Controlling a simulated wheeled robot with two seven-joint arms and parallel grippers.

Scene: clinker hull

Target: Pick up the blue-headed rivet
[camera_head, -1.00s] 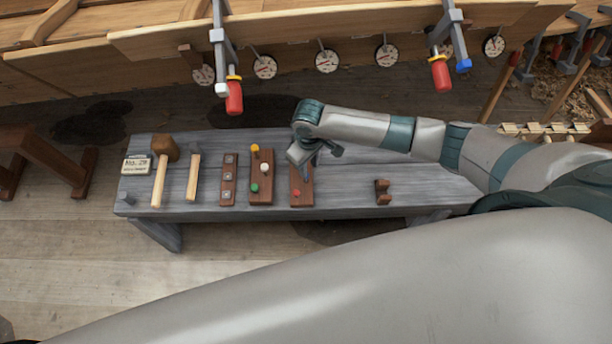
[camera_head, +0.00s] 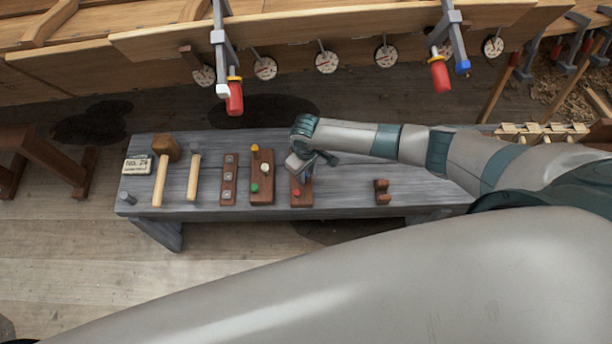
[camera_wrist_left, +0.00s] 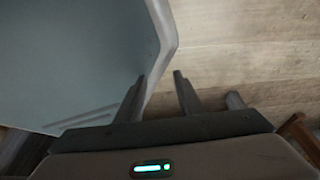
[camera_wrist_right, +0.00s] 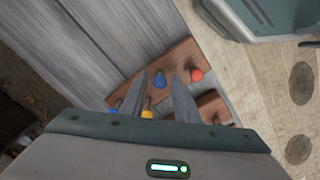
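In the right wrist view a blue-headed rivet (camera_wrist_right: 160,79) stands in a brown wooden block (camera_wrist_right: 180,62), between my fingertips in the picture. Whether the fingers reach down around it I cannot tell. A red-headed rivet (camera_wrist_right: 196,75) is just right of it, and a second blue head (camera_wrist_right: 115,106) shows at the left, partly hidden. A yellow head (camera_wrist_right: 147,114) shows low between the fingers. My right gripper (camera_wrist_right: 161,76) is open; in the head view it (camera_head: 305,178) is over the block with the red rivet. My left gripper (camera_wrist_left: 160,76) is open and empty, away from the bench.
The grey bench (camera_head: 345,190) also carries a block (camera_head: 262,187) with yellow, white and green heads, a mallet (camera_head: 160,180), a hammer (camera_head: 193,178), a plate block (camera_head: 228,180) and a small brown holder (camera_head: 382,191). The bench right of the gripper is mostly clear.

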